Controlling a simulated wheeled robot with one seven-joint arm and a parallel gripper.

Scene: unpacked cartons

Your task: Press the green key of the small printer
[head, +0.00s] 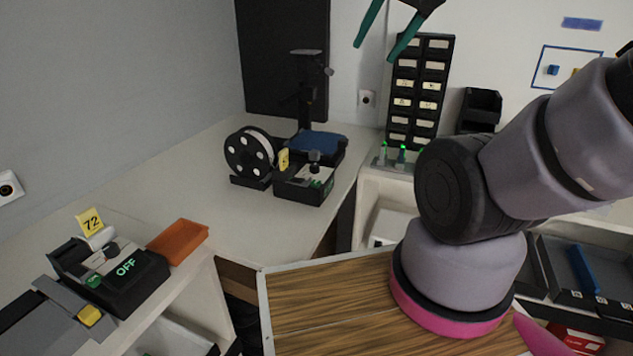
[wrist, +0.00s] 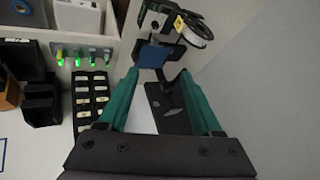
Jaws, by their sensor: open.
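A small black device (head: 112,275) with a white roll, a dark panel reading "OFF" and a green key (head: 94,281) stands on the left counter in the head view. It looks like the small printer, and a yellow tag "72" stands behind it. My gripper (head: 374,51) is at the top of the head view, far right of this device and high up, with its teal fingers apart and empty. In the wrist view my gripper (wrist: 160,73) is open, with nothing between its fingers. The small device does not show in the wrist view.
A black machine with a filament spool (head: 250,156) and blue plate (head: 316,142) stands in the back corner; its plate shows in the wrist view (wrist: 153,56). An orange tray (head: 178,242) sits beside the small device. A wooden top (head: 330,305) lies in front.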

